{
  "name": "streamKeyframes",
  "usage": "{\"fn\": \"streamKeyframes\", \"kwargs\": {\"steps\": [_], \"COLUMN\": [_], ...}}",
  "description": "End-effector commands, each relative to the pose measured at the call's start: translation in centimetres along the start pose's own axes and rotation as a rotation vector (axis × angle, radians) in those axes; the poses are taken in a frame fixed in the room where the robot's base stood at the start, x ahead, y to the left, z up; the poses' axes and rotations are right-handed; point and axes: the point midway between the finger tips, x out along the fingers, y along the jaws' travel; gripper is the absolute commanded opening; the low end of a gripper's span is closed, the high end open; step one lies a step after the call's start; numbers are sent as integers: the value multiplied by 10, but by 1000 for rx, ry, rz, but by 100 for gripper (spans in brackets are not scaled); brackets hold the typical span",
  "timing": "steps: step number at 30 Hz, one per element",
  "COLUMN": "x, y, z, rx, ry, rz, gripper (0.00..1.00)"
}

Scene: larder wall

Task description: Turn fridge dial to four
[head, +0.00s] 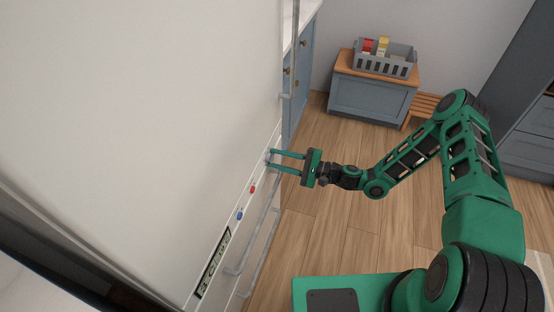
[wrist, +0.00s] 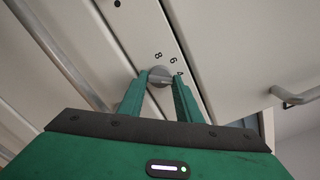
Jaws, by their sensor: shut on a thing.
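The fridge dial (wrist: 159,75) is a small round grey knob on the fridge's pale control strip. In the wrist view the numbers 8, 6 and, partly covered, what looks like 4 show around it. My gripper (wrist: 161,78) has its two green fingers on either side of the dial, shut on it. The dial's pointer cannot be made out. In the head view my gripper (head: 269,159) reaches left to the strip, and its fingertips hide most of the dial.
The strip also bears a red button (head: 252,189), a blue button (head: 239,215) and a dark display (head: 212,263). Bar handles (head: 262,237) stand out beside the strip. A grey crate (head: 385,64) sits on a low cabinet at the back. The wooden floor between is clear.

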Motion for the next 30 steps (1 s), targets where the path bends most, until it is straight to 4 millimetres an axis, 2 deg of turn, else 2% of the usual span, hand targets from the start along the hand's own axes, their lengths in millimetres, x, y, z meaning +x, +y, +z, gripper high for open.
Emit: {"fn": "streamKeyframes", "kwargs": {"steps": [12, 29, 30], "x": [-1, -2, -2], "y": [-3, -2, -2], "z": [-2, -2, -2], "rx": [-202, -230, -230], "ry": [4, 5, 5], "rz": [-5, -4, -4], "gripper": [9, 9, 41]}}
